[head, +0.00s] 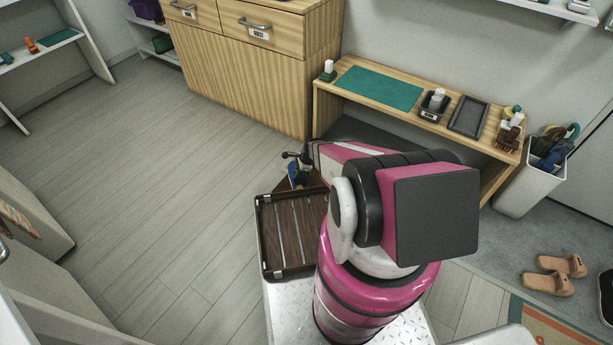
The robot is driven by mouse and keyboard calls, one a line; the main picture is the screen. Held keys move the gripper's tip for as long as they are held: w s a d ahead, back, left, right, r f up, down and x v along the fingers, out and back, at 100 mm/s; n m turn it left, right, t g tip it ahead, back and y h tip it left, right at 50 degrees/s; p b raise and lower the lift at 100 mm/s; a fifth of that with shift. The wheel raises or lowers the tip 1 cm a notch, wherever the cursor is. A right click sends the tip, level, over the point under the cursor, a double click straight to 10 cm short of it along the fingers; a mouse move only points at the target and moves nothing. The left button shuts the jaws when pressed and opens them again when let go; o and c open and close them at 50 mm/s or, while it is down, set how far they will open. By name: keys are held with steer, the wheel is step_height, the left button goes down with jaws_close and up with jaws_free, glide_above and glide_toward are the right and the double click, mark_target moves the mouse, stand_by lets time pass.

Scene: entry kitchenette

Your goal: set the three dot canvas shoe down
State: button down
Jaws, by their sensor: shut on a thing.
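My gripper (298,160) is partly in view just beyond the far edge of a dark brown slatted tray, mostly behind my pink arm. It is shut on a small blue thing, which I take to be the three dot canvas shoe (295,174). The shoe hangs below the gripper, and part of it is hidden. I cannot make out any dots on it. Whether it touches anything below is not clear from this view.
The slatted tray (265,232) looks empty where it shows. A wooden bench (322,99) with a green mat (379,88) stands behind my arm. A drawer cabinet (240,70) stands left of it. Sandals (548,284) lie at right. The floor at left is clear.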

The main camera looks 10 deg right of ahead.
steer(key=w+d+f, duration=0.1)
steer(key=w, duration=0.1)
steer(key=w+d+f, duration=0.1)
steer(key=w+f, duration=0.1)
steer(key=w+d+f, duration=0.2)
steer(key=w, duration=0.1)
steer(key=shift+s+f, duration=0.1)
steer(key=shift+f, duration=1.75)
steer(key=shift+f, duration=0.1)
steer(key=c, duration=1)
jaws_free()
steer(key=v, duration=1.2)
steer(key=s+a+r+n+h, duration=0.1)
steer(key=s+r+n, duration=0.5)
steer(key=r, duration=0.5)
steer(key=s+a+r+n+h, duration=0.2)
steer(key=s+r+n, duration=0.4)
steer(key=r, duration=0.6)
steer(key=s+a+r+n+h, duration=0.1)
steer(key=s+r+n, duration=0.5)
steer(key=r, duration=0.6)
steer(key=shift+s+a+h, duration=0.25)
steer(key=shift+s+h, duration=0.05)
steer(key=shift+s, duration=0.25)
